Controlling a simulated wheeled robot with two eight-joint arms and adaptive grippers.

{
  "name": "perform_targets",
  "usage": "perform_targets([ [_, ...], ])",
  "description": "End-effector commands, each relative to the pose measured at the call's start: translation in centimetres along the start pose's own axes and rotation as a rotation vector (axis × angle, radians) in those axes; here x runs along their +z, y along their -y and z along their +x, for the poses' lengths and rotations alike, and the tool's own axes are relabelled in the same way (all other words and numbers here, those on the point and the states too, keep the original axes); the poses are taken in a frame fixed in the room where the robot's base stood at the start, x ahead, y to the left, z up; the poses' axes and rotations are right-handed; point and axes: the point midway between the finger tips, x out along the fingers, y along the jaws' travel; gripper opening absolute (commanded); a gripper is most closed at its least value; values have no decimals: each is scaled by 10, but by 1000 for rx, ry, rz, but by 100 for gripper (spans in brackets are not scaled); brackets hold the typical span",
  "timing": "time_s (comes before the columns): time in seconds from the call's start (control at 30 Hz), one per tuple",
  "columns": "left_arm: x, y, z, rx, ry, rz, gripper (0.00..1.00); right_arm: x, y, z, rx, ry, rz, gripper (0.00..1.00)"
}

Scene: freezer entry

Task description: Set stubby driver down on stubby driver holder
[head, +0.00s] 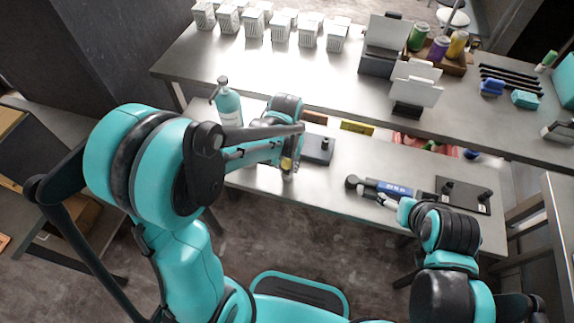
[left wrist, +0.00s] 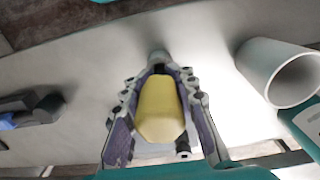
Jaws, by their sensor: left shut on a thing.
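My left gripper (head: 289,168) is shut on the stubby driver, whose yellow handle (left wrist: 158,109) sits between the two fingers in the left wrist view. In the head view only a small yellow bit of the driver (head: 286,163) shows at the fingers, over the lower bench. A dark flat plate (head: 318,149) with a small upright part lies just right of this gripper. A larger dark board (head: 464,196) with knobs lies at the right end. I cannot tell for sure which is the stubby driver holder.
A blue and black tool (head: 386,188) lies on the lower bench (head: 335,191) between plate and board. A teal pump bottle (head: 229,106) stands behind my left arm. A yellow block (head: 357,127) lies at the back. In the left wrist view a white hollow cylinder (left wrist: 279,73) is at right.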

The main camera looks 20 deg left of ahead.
Motion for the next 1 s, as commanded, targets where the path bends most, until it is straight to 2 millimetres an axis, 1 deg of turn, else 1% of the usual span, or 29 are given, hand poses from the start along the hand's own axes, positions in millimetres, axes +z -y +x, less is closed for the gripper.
perform_targets([
  [0.33,0,0,10,0,0,0,0,5,0,7,0,0,0,80],
  [0.37,0,0,9,0,0,0,34,4,0,6,0,0,0,80],
  [0.4,0,0,8,0,0,0,44,4,0,6,0,0,0,80],
  [0.43,0,0,8,0,0,0,52,4,0,6,0,0,0,80],
  [0.77,0,0,7,0,0,0,52,4,0,6,0,0,0,80],
  [0.87,0,0,-1,0,0,0,52,4,0,6,0,0,0,80],
  [0.97,0,0,-17,0,0,0,52,4,0,6,0,0,0,80],
  [1.0,1,0,-25,0,0,0,52,4,0,6,0,0,0,80],
])
